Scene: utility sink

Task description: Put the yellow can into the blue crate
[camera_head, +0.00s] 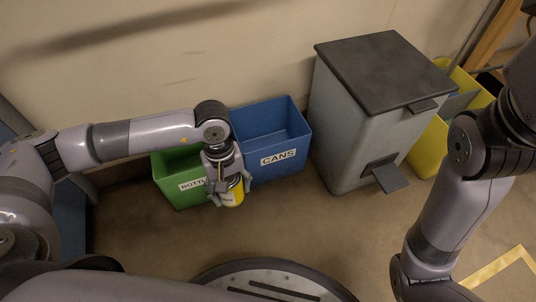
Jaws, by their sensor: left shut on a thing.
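The yellow can (234,194) is held by my left gripper (226,190), which is shut on it. The gripper points downward and covers part of the can. The can is in front of the boundary between the green and blue crates in the picture. The blue crate (272,171) stands against the wall, with a white label reading CANS on its front. Its visible interior looks empty. My right arm comes in from the right; its gripper is not in view.
A green crate (174,190) with a partly hidden label stands left of the blue crate. A grey pedal bin (338,130) with a dark lid stands to its right. A yellow crate (430,146) is beyond the bin. Floor in front is open.

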